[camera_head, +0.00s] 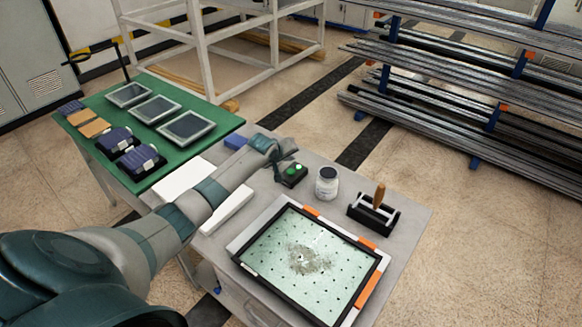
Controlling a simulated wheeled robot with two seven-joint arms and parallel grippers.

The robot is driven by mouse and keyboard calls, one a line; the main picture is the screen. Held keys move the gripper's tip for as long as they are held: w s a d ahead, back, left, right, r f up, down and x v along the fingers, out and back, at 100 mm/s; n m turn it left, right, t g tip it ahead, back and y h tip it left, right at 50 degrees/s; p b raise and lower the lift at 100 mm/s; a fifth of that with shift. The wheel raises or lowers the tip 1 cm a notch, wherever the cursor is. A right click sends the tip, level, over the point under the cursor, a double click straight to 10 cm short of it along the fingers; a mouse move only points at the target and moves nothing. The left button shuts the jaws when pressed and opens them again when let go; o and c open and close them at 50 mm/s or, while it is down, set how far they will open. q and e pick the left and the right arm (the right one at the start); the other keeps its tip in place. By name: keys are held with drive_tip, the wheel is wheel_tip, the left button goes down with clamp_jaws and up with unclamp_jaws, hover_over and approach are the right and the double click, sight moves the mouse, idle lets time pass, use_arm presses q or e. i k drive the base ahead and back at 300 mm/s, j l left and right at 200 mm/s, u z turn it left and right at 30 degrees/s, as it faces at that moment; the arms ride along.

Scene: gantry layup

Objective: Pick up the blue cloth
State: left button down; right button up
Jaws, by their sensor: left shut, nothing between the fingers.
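A small blue folded piece, apparently the blue cloth (235,141), lies at the back left corner of the grey worktable (405,205). My left arm comes in from the lower left and crosses the table's left side. My left gripper (279,172) is at the end of that arm, to the right of the blue cloth and apart from it. It points down beside a small black box with green lights (293,174). Its fingers are shut and hold nothing; they are small and partly hard to make out. My right gripper is out of view.
A black-framed perforated plate (271,272) with grey debris fills the table's front. A white jar (327,184) and a black holder with a wooden-handled tool (373,214) stand behind it. White slabs (184,179) lie under my arm. A green table (203,137) with trays stands left.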

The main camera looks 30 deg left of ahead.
sight(235, 141)
drive_tip(key=u, duration=1.45)
